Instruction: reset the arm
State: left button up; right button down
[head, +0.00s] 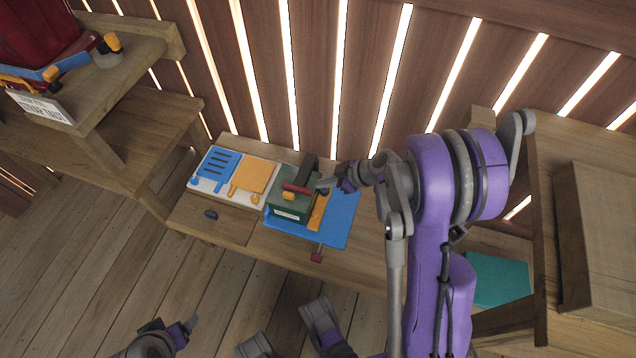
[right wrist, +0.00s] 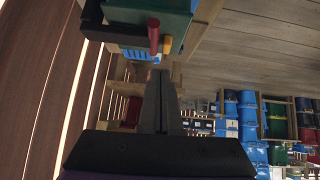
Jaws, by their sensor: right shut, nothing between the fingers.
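My right arm (head: 440,230) is purple and grey and reaches over the workbench from the right. My right gripper (head: 326,184) is shut and empty beside a dark green box (head: 284,210) with a red bar and yellow parts. In the right wrist view the shut fingers (right wrist: 160,80) point toward the red bar (right wrist: 153,38) and the green box (right wrist: 160,6); I cannot tell whether they touch. My left gripper (head: 190,324) shows in part at the bottom left of the head view, low and away from the bench; its jaw state is unclear.
The bench (head: 190,218) holds a blue tray (head: 342,222), a blue slotted panel (head: 214,166) and a yellow panel (head: 254,176). A wooden shelf (head: 150,115) stands at left and a wooden crate (head: 600,230) at right. A slatted wall (head: 310,70) is behind. Floor at lower left is open.

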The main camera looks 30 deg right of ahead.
pick_arm(q)
jog(key=shift+r+p, duration=0.4)
jog(key=shift+r, duration=0.3)
pick_arm(e)
jog(key=v, duration=0.4)
jog(key=shift+s+r, duration=0.25)
jog(key=shift+s, duration=0.1)
jog(key=s+a+r+m+g+h, duration=0.1)
jog(key=s+a+r+m+h, duration=0.25)
jog(key=s+a, duration=0.35)
jog(key=s+a+r+m+g+h, duration=0.1)
jog(key=s+a+r+m+h, duration=0.1)
jog(key=s+a+r+m, duration=0.5)
pick_arm(q)
notch_tip(320, 180, up, 19)
jog(key=w+p, duration=0.2)
jog(key=p, duration=1.4)
jog(key=shift+f+t+p, duration=0.2)
jog(key=shift+t+p, duration=0.1)
jog(key=shift+t, duration=0.1)
pick_arm(e)
notch_tip(320, 180, up, 17)
jog(key=d+n, duration=0.1)
jog(key=n, duration=0.1)
jog(key=shift+w+d, duration=0.15)
jog(key=shift+d, duration=0.2)
